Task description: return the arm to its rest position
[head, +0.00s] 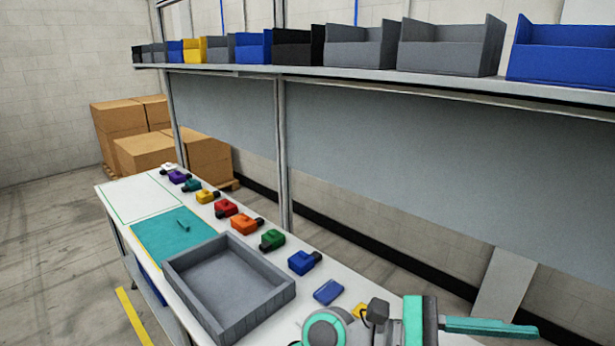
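My arm shows at the bottom right of the head view, with a round grey and teal joint and a teal and grey block beside it. My gripper (520,329) extends to the right from that block as a teal bar. Only one finger-like bar shows clearly, so I cannot tell whether it is open or shut. No object shows at its tip. The rest of the arm is cut off by the bottom edge.
A white workbench (121,203) holds an empty grey tray (273,302), a teal mat (160,245) and a row of coloured fixtures (272,239). A blue block (328,292) lies near my arm. A shelf (380,76) with several bins runs above. Boxes (145,152) stand behind.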

